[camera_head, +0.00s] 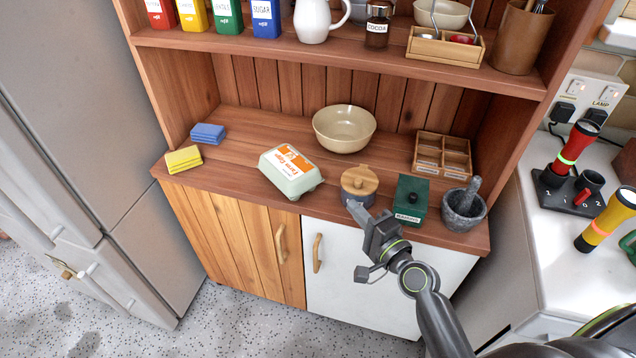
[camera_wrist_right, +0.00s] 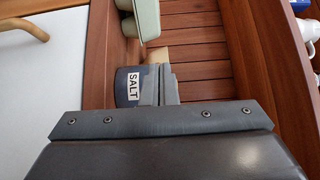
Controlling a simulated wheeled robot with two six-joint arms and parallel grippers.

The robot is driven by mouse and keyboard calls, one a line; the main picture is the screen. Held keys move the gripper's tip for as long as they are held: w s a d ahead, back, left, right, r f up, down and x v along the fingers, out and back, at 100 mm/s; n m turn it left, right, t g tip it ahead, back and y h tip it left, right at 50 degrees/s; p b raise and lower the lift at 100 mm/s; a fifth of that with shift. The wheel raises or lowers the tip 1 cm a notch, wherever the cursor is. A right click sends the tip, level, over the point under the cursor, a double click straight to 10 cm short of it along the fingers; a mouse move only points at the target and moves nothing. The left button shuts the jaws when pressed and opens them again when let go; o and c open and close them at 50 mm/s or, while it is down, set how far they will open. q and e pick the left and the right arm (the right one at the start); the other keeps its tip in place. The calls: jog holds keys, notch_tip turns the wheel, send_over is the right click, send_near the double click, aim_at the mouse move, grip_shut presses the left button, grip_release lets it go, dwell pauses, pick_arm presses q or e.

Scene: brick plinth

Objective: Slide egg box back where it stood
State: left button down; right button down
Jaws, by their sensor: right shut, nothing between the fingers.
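The egg box (camera_head: 288,178), pale green with an orange and white label, sits near the front edge of the wooden counter, set at an angle. Part of it also shows at the top of the right wrist view (camera_wrist_right: 147,18). My right gripper (camera_head: 354,207) is shut and empty, to the right of the egg box and apart from it. Its tips are right in front of the salt jar (camera_head: 358,186); I cannot tell if they touch it. The salt jar is also beside the fingers (camera_wrist_right: 160,72) in the right wrist view (camera_wrist_right: 127,92). My left gripper is out of view.
A cream bowl (camera_head: 344,128) stands behind the egg box. Yellow (camera_head: 184,159) and blue (camera_head: 207,133) sponges lie to the left. A green box (camera_head: 410,200), a mortar (camera_head: 463,208) and a divided wooden tray (camera_head: 443,154) stand right. Counter is bare between sponges and egg box.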

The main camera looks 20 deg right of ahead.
send_near(311, 175)
jog(key=w, duration=0.1)
jog(key=w+d, duration=0.1)
jog(key=w+p, duration=0.1)
jog(key=w, duration=0.1)
jog(key=shift+d+r, duration=0.15)
jog(key=shift+d, duration=0.1)
jog(key=w+a, duration=0.1)
jog(key=a, duration=0.1)
jog(key=shift+w+a, duration=0.35)
jog(key=shift+w, duration=0.05)
jog(key=shift+w+a, duration=0.2)
jog(key=shift+a, duration=0.2)
jog(key=shift+w+d, duration=0.1)
